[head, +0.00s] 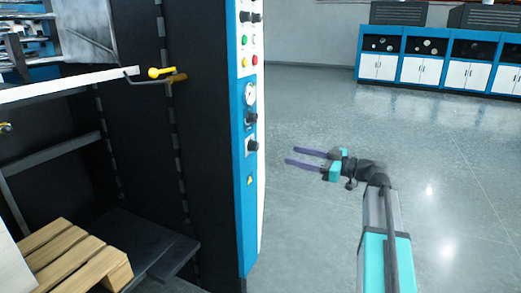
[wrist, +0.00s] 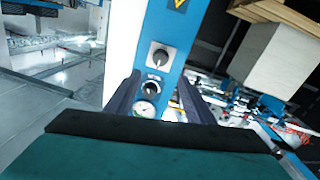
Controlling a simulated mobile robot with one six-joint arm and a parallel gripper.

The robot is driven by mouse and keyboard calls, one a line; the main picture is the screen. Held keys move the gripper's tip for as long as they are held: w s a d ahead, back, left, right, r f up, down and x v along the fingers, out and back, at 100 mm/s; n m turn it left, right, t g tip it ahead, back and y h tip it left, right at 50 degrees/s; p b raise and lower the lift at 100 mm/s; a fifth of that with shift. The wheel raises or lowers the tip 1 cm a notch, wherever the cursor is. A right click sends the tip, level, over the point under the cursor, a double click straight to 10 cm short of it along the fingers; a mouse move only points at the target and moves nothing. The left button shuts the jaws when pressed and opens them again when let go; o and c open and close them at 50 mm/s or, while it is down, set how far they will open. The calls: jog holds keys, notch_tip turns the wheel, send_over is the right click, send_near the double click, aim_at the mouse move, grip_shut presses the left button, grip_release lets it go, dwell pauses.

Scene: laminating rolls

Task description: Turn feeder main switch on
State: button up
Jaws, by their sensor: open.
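The blue control panel (head: 245,210) runs down the edge of the dark machine in the head view. It has two black rotary knobs, an upper one (head: 251,118) and a lower one (head: 252,145), below a round gauge (head: 250,94). No label is readable to show which is the feeder main switch. My gripper (head: 287,156) is open and empty, right of the panel and apart from it, fingers pointing left. In the wrist view the panel is inverted: the lower knob (wrist: 160,56), upper knob (wrist: 152,87) and gauge (wrist: 147,110) appear between the fingers (wrist: 159,78).
More knobs (head: 250,17) and coloured buttons (head: 244,40) are higher on the panel. A yellow-ended handle (head: 160,72) sticks out at the left. A wooden pallet (head: 75,255) lies low in the machine. Open floor (head: 310,110) lies right of the panel; blue-white cabinets (head: 430,65) stand far behind.

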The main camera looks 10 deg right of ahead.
aim_at(258, 147)
jog(key=shift+a, duration=0.1)
jog(key=b+x, duration=0.1)
jog(key=x, duration=1.2)
jog(key=shift+w+a+b, duration=0.2)
jog(key=shift+a+b, duration=0.05)
jog(key=shift+b, duration=0.05)
jog(key=shift+c, duration=0.5)
jog(key=c, duration=1)
